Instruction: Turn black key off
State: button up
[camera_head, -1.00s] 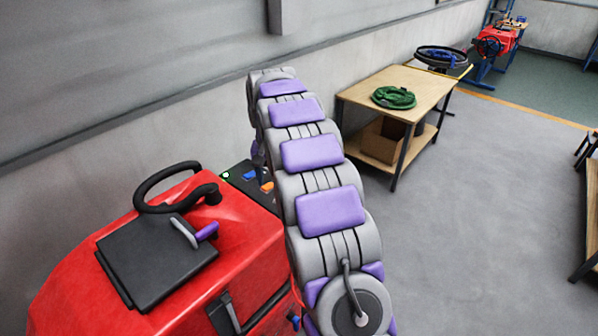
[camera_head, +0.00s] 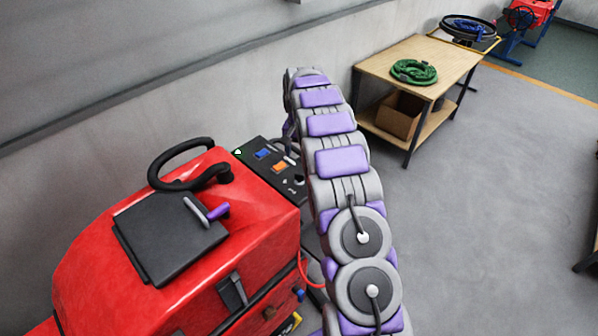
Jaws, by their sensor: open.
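The red scrubber machine (camera_head: 190,255) stands at left, with a black control panel (camera_head: 262,148) at its far right end. The panel carries a blue button (camera_head: 263,153), an orange button (camera_head: 280,167) and small white marks. A small dark round part (camera_head: 299,181), perhaps the black key, sits at the panel's right edge beside my arm. Its setting is too small to tell. My arm rises on the right and bends down at its far end. My gripper (camera_head: 290,150) is small and partly hidden by the arm, open over the far right of the panel. Contact with the key cannot be seen.
A black steering wheel (camera_head: 180,160) and dark seat pad (camera_head: 170,238) top the machine. A wooden table (camera_head: 460,62) with a green coiled hose (camera_head: 413,71) stands behind at right. The grey wall (camera_head: 150,115) runs behind the machine. Open floor (camera_head: 480,200) lies to the right.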

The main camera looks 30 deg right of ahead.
aim_at(299, 174)
notch_tip(299, 174, down, 10)
jog(key=shift+d+f+p, duration=0.1)
jog(key=shift+f+p, duration=0.05)
jog(key=shift+p, duration=0.4)
jog(key=shift+c, duration=0.3)
jog(key=c, duration=1)
jog(key=shift+n, duration=0.3)
jog(key=n+b, duration=0.3)
jog(key=n, duration=0.2)
jog(key=shift+n, duration=0.3)
jog(key=n+b, duration=0.1)
jog(key=n, duration=0.4)
jog(key=shift+n, duration=0.3)
